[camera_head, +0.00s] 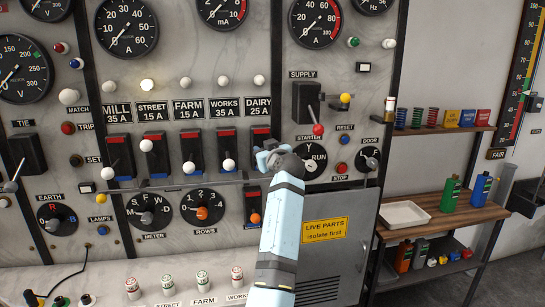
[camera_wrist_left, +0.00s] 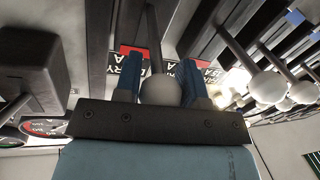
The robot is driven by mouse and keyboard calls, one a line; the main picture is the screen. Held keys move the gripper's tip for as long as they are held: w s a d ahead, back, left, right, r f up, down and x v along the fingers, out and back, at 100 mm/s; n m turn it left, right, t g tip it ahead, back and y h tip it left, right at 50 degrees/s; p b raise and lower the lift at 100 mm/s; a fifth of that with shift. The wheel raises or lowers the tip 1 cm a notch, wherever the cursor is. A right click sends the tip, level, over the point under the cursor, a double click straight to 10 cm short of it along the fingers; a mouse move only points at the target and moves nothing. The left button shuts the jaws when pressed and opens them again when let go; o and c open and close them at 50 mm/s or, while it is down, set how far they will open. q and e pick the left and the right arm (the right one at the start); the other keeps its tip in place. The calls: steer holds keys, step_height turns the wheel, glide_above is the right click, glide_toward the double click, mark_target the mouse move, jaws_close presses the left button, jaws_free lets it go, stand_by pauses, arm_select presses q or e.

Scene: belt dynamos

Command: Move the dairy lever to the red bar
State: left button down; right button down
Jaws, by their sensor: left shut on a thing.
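The dairy lever has a white ball knob and a dark shaft (camera_wrist_left: 153,40). In the left wrist view its knob (camera_wrist_left: 160,89) sits between the two blue fingers of my left gripper (camera_wrist_left: 160,85), which is shut on it. The red bar (camera_wrist_left: 132,51) shows behind the shaft, with the partly covered DAIRY label beyond. In the head view my left gripper (camera_head: 266,155) is at the lower part of the dairy switch, below its red bar (camera_head: 260,132), and hides the knob. My right gripper is not in view.
To the left stand the works lever (camera_head: 229,165), farm lever (camera_head: 188,168), street lever (camera_head: 146,146) and mill lever (camera_head: 107,173), close together. The supply lever (camera_head: 318,129) and starter dial (camera_head: 311,160) are right of my gripper. A shelf with bottles (camera_head: 451,193) is further right.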

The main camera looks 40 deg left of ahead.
arm_select(q)
steer(key=shift+w+a+r+g+h, duration=0.15)
steer(key=shift+r+g+h, duration=0.2)
steer(key=shift+r, duration=0.5)
steer(key=shift+w+a+r, duration=0.25)
steer(key=shift+a+r, duration=0.1)
steer(key=shift+r, duration=0.4)
steer(key=c, duration=0.7)
jaws_free()
steer(key=shift+w, duration=0.1)
